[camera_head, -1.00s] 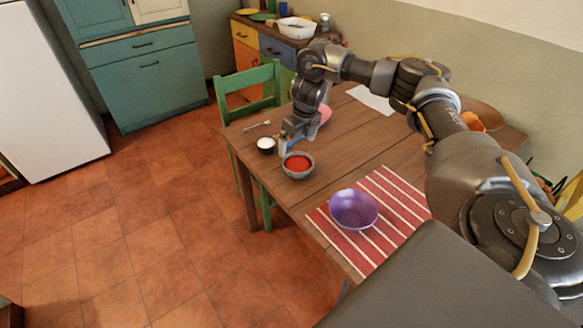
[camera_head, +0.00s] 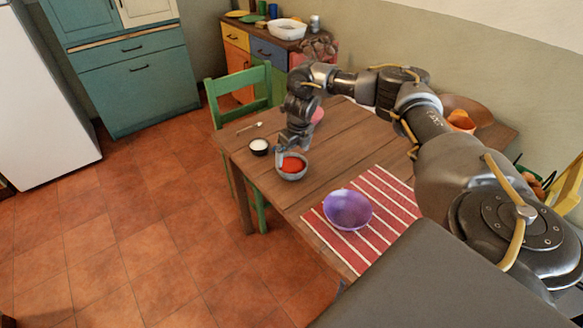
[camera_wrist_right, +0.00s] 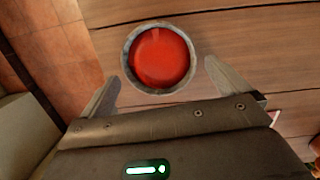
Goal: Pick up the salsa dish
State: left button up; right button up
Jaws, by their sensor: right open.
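The salsa dish is a small grey bowl filled with red salsa (camera_head: 291,167). It stands upright on the wooden table near its left edge. In the right wrist view the salsa dish (camera_wrist_right: 158,57) lies just ahead of the fingertips, centred between them. My right gripper (camera_head: 287,153) hangs pointing down at the dish's far side, and it also shows in the right wrist view (camera_wrist_right: 158,76). Its two fingers are spread apart and empty, one to either side of the dish. Whether a finger touches the rim I cannot tell. My left gripper is not in view.
A small dark bowl of white stuff (camera_head: 259,147) stands close left of the dish, with a fork (camera_head: 250,126) behind it. A purple bowl (camera_head: 347,210) sits on a red striped mat (camera_head: 390,199) nearer me. A green chair (camera_head: 242,97) stands at the table's left side.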

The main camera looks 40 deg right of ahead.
send_over(290, 171)
jog(key=f, duration=0.4)
jog(key=shift+s+f+p, duration=0.2)
jog(key=shift+s+p, duration=0.15)
jog(key=shift+s, duration=0.05)
jog(key=shift+d, duration=0.1)
jog(key=shift+c, duration=0.3)
jog(key=shift+r, duration=0.1)
jog(key=c, duration=1.1)
jog(key=shift+r, duration=0.1)
jog(key=shift+r+b, duration=0.6)
jog(key=shift+r, duration=0.8)
jog(key=s+a+r, duration=0.2)
jog(key=a+r, duration=0.3)
jog(key=a, duration=0.1)
jog(key=s+a+r, duration=0.3)
jog(key=a+r, duration=0.2)
jog(key=a, duration=0.1)
jog(key=shift+s+a, duration=0.3)
jog(key=shift+a, duration=0.05)
